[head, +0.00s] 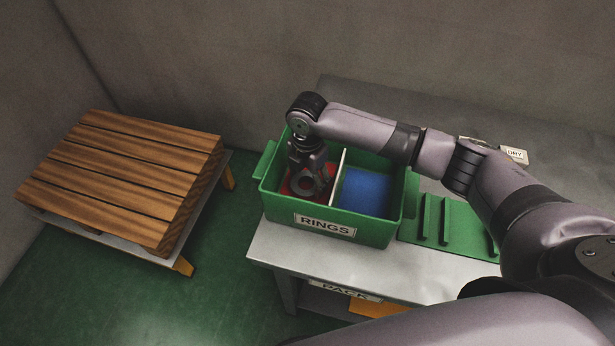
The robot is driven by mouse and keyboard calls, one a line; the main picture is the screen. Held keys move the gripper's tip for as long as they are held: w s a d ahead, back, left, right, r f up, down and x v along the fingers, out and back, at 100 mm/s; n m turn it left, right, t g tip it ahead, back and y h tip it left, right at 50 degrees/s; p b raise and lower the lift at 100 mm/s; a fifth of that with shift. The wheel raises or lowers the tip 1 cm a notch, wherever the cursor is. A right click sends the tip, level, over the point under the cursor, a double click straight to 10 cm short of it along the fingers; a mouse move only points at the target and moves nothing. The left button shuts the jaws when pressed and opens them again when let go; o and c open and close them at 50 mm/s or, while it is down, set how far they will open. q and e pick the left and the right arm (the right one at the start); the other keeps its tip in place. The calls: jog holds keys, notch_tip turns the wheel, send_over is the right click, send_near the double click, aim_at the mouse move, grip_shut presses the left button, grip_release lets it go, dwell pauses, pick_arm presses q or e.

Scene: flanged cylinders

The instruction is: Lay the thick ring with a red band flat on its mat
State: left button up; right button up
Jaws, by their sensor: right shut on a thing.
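A grey ring (302,187) is in the left compartment of the green crate (380,232) labelled RINGS. My right gripper (309,175) points down into that compartment and is shut on the ring. The ring is over the red mat (286,186); I cannot tell whether it touches the mat. No red band shows on the ring from here, and the gripper hides part of it. My left gripper is not in view.
A pale divider (339,172) splits the crate; the right compartment has a bare blue mat (366,191). A green ridged board (455,226) lies right of the crate on the grey table (290,246). A DRY label (515,154) is behind. A wooden slatted stack (125,170) stands left.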

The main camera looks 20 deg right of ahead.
jog(key=o, duration=1.6)
jog(key=shift+f, duration=0.1)
notch_tip(320, 180, up, 12)
jog(key=shift+r+b, duration=0.15)
jog(key=shift+b, duration=0.75)
